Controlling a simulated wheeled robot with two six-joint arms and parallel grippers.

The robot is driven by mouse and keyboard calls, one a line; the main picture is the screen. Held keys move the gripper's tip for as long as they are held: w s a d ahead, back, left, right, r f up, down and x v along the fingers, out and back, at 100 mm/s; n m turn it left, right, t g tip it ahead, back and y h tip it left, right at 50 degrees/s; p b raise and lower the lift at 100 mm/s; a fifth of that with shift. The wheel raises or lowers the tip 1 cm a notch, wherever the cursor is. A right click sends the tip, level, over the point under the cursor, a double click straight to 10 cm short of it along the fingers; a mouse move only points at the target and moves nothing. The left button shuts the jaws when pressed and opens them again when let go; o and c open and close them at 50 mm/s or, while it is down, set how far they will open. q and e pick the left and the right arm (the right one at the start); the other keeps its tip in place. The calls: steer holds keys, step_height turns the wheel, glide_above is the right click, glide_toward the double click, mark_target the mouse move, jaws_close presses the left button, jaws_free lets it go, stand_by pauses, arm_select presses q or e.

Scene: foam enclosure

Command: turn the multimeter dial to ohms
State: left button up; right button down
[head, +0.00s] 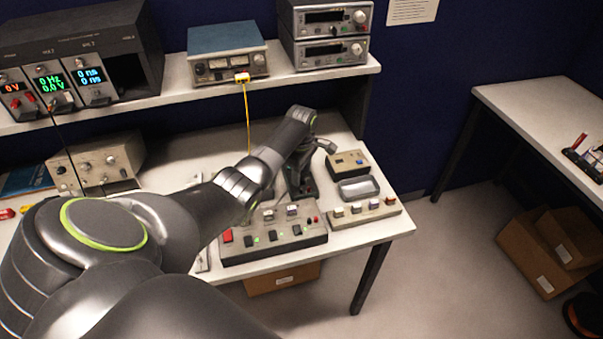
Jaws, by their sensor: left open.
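A dark rack (75,50) with lit meter modules stands at the upper left on the shelf. No dial setting can be read. My left arm reaches from the lower left across the bench. My left gripper (302,188) is open and points down behind the switch panel (273,237), far to the right of the rack. Its fingertips are small and dark, and I cannot tell whether they touch anything. My right gripper is not in view.
A blue-topped instrument (227,52) and stacked grey instruments (331,53) stand on the shelf. A yellow cable (246,115) hangs from it. A beige knobbed box (97,160) sits below the rack. A grey tray (359,189) and small button boxes lie right of my gripper.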

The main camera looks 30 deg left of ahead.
arm_select(q)
steer(key=shift+f, duration=0.55)
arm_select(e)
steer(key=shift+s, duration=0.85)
arm_select(q)
steer(key=shift+c, duration=0.6)
steer(key=c, duration=0.9)
steer(key=shift+o, duration=0.2)
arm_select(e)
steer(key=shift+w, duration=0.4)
